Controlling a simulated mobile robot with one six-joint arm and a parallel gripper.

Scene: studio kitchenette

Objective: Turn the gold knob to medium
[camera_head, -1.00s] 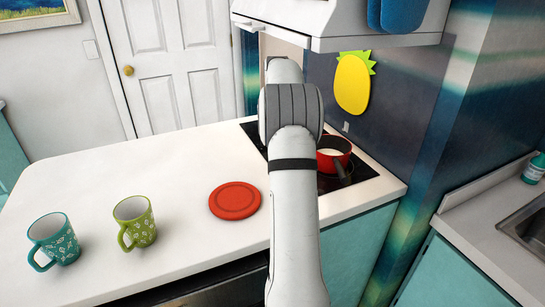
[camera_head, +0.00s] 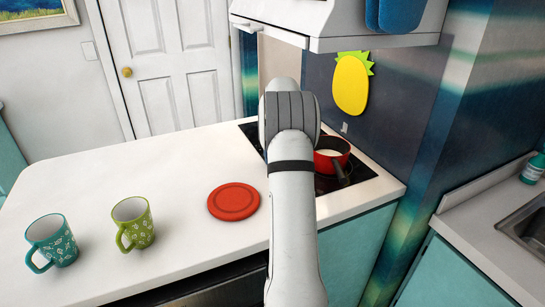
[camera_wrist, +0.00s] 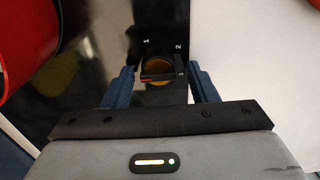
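The gold knob (camera_wrist: 158,68) shows in the wrist view on the black cooktop, partly in shadow, with a dark bar across it. The printed marks 1, 2 and 3 stand around it. Which mark the knob points at is not clear. My gripper (camera_wrist: 162,76) is open, with one blue finger on each side of the knob. A gap shows between each finger and the knob, and no contact is visible. In the head view my own arm hides the knob and the gripper.
A red pot (camera_head: 329,153) with a dark handle and pale contents stands on the cooktop (camera_head: 362,173). It also shows close to my gripper's left in the wrist view (camera_wrist: 22,40). A red round mat (camera_head: 233,202), a green mug (camera_head: 133,222) and a teal mug (camera_head: 52,240) are on the white counter (camera_head: 110,185). The range hood (camera_head: 345,42) hangs above.

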